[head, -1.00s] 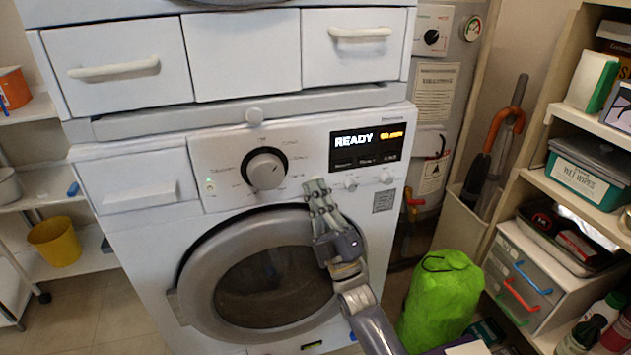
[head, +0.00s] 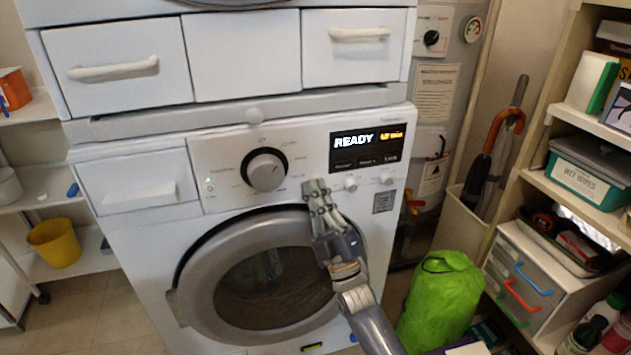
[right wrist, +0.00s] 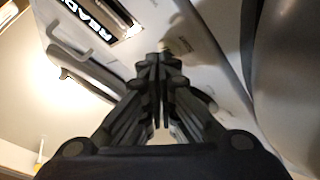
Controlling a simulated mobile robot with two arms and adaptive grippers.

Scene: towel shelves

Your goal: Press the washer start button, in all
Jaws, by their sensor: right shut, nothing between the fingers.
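The white washer (head: 140,255) faces me with its round door (head: 205,262) closed. Its panel has a dial (head: 265,170) and a black display (head: 368,148) reading READY; the display also shows in the right wrist view (right wrist: 92,16). Two small round buttons, one nearer (head: 350,184) and one farther right (head: 386,178), sit below the display. My right gripper (head: 315,188) is shut and empty, its tips in front of the panel just left of the nearer button. I cannot tell whether the tips touch the panel. In the wrist view its fingers (right wrist: 160,65) are together. My left gripper is not in view.
White drawers (head: 120,65) are above the washer. A green bag (head: 440,300) stands on the floor at right, beside shelves with a wipes box (head: 585,180). A yellow bucket (head: 55,242) is on the left shelf.

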